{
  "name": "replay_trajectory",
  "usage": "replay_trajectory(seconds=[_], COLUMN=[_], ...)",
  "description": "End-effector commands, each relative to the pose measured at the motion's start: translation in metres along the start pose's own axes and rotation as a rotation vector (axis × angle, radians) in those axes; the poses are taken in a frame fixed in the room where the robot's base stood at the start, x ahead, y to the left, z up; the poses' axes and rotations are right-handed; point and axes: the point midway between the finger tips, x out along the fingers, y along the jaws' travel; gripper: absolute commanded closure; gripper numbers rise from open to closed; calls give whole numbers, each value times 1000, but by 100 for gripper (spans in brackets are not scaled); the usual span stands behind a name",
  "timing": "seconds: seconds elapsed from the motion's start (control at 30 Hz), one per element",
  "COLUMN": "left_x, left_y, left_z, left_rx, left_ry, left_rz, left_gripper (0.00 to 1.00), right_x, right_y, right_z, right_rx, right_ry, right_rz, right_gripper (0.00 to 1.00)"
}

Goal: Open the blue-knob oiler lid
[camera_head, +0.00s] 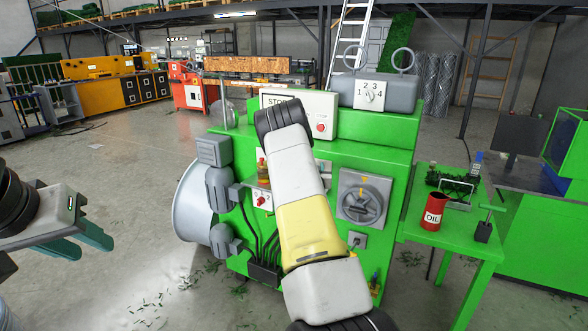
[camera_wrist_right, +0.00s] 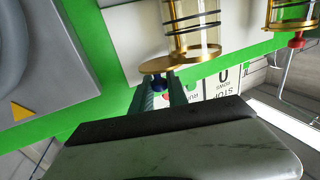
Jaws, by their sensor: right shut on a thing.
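In the right wrist view, the blue-knob oiler (camera_wrist_right: 192,27) is a glass cylinder with dark rings and a flat brass lid (camera_wrist_right: 152,66) at its lower end in the picture. The blue knob (camera_wrist_right: 158,85) is at that lid, between the fingers of my right gripper (camera_wrist_right: 160,92), which is shut on it. The fingers hide part of the knob.
A second oiler with a red knob (camera_wrist_right: 296,41) is at the right of the wrist view. The green machine (camera_head: 385,155) carries a control box (camera_head: 312,108) and a large rotary switch (camera_head: 364,199). A red oil can (camera_head: 434,211) stands on the green side table (camera_head: 453,248).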

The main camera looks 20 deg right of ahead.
Motion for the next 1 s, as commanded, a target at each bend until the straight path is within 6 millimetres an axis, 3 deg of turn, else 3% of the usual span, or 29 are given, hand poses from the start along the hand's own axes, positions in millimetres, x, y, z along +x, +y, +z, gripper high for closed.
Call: replay_trajectory(seconds=[0.43, 0.87, 0.9, 0.97, 1.0], left_x=[0, 0, 0, 0, 0], left_y=[0, 0, 0, 0, 0], left_z=[0, 0, 0, 0, 0], left_rx=[0, 0, 0, 0, 0], left_ry=[0, 0, 0, 0, 0], left_rz=[0, 0, 0, 0, 0], left_gripper=[64, 64, 64, 64, 64], right_x=[12, 12, 12, 12, 12], right_y=[10, 8, 8, 9, 9], right_z=[0, 0, 0, 0, 0], right_rx=[3, 2, 2, 2, 2], right_ry=[2, -1, -1, -1, -1], right_rz=[-290, -324, -324, -324, -323], right_gripper=[100, 100, 73, 61, 61])
